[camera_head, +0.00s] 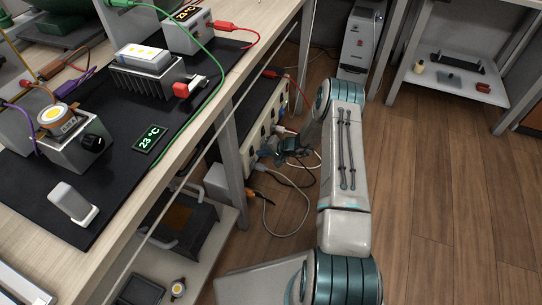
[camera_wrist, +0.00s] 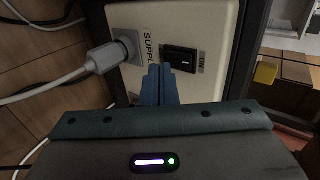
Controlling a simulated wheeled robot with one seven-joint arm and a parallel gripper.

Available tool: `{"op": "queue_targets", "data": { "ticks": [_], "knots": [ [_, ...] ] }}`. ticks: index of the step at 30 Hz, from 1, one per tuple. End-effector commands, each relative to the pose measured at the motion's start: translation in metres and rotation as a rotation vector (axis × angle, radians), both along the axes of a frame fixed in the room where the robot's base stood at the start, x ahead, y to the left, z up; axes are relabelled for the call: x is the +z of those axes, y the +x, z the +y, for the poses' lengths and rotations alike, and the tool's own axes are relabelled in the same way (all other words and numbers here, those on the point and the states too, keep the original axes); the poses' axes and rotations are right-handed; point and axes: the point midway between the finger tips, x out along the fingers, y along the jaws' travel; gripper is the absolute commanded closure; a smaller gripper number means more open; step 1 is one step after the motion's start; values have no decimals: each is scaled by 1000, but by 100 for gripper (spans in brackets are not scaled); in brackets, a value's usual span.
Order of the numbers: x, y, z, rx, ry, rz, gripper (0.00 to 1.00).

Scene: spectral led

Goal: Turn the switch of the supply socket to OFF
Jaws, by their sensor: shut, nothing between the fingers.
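The supply socket panel (camera_wrist: 200,20) is cream coloured, with the label SUPPLY, and fills the upper middle of the wrist view. Its black switch (camera_wrist: 180,58) sits right of that label, with the word ON at its right side. A grey plug (camera_wrist: 104,57) is in the socket left of the label. My gripper (camera_wrist: 160,70) is shut and empty, its blue fingertips just below and left of the switch. I cannot tell whether they touch the panel. In the head view, my gripper (camera_head: 280,154) is low beside the row of sockets (camera_head: 264,130) under the bench; the switch cannot be made out there.
Grey cables (camera_head: 282,228) hang and loop near the sockets and floor. The bench (camera_head: 190,150) with its leg (camera_head: 232,160) stands left of my arm. A shelf (camera_head: 455,90) stands at the upper right. The wooden floor (camera_head: 450,200) on the right is clear.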

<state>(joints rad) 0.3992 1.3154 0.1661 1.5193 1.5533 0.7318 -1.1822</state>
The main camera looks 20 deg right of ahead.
Motion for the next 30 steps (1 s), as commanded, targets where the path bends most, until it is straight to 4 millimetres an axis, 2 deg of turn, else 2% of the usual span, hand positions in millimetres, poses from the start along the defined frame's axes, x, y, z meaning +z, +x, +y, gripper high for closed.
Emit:
{"op": "queue_targets", "data": {
  "ticks": [14,25,30],
  "knots": [
    [-1,4,5,1,0,-1,100],
    [-14,9,14,2,2,-1,100],
    [-13,9,18,9,2,-1,100]
  ]
}}
